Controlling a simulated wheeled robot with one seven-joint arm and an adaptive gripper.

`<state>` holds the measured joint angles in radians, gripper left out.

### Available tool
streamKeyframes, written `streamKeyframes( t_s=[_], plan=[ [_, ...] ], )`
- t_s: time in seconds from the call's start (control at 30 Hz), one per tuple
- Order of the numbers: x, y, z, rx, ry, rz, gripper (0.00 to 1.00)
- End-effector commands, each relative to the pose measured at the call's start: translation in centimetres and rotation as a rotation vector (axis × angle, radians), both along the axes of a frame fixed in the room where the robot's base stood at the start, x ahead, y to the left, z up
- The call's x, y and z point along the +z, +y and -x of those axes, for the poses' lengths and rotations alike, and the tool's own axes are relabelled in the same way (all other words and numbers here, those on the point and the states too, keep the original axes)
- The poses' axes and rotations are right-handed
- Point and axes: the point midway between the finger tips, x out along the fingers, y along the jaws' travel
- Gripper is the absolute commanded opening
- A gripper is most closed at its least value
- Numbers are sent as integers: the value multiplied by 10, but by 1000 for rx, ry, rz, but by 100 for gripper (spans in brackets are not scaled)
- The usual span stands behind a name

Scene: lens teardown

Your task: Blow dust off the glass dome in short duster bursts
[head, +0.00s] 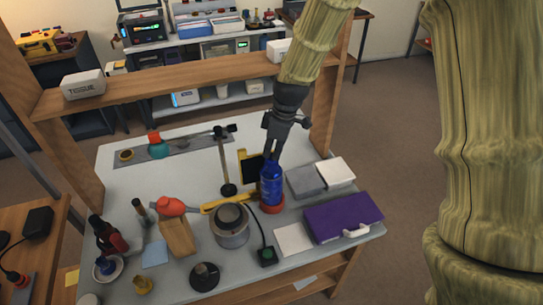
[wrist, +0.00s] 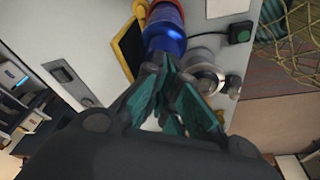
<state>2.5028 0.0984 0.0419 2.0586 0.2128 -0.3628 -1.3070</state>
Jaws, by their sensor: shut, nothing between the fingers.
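A blue bottle-shaped can (head: 271,186) stands upright on a red round base on the grey bench; it also shows in the wrist view (wrist: 164,40). It may be the duster, but I cannot tell. My gripper (head: 272,155) points down just above and behind the can's top. In the wrist view my gripper's teal fingers (wrist: 172,72) are shut and empty, close to the can; whether they touch it is unclear. A grey metal cylinder (head: 230,236) with a dark round top stands left of the can. I cannot make out a glass dome for certain.
A purple case (head: 343,216) and grey and white boxes (head: 306,181) lie right of the can. A wooden shelf (head: 190,83) spans the bench's back.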

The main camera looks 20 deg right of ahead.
Motion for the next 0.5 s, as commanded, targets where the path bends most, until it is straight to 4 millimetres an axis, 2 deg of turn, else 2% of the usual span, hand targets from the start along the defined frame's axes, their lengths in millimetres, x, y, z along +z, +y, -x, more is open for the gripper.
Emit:
streamKeyframes(
  t_s=[0.33, 0.5],
  plan=[
    [0, 0, 1, 0, 1, 0, 0],
    [6, 0, 0, 0, 1, 0, 0]
  ],
)
